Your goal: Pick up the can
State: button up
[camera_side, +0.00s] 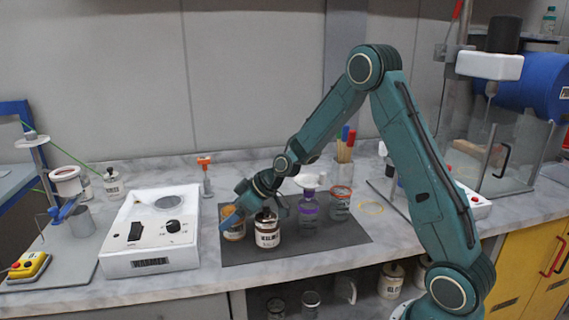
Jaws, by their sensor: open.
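Several small containers stand on a dark mat (296,252) on the bench. A purple bottle (308,212) and a clear can-like container (340,206) with a reddish rim stand further right. My gripper (254,216) is open, low over the left can and the white jar. One finger overlaps the left can in the picture; I cannot tell whether it touches.
A white hot-plate-like device (150,232) stands left of the mat. A glass enclosure (515,155) is at right. The mat's front is clear.

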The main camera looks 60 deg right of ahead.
jog(key=c, duration=1.2)
jog(key=shift+r, duration=0.15)
notch_tip(320, 180, up, 20)
jog(key=shift+f, duration=0.1)
dwell(0.4)
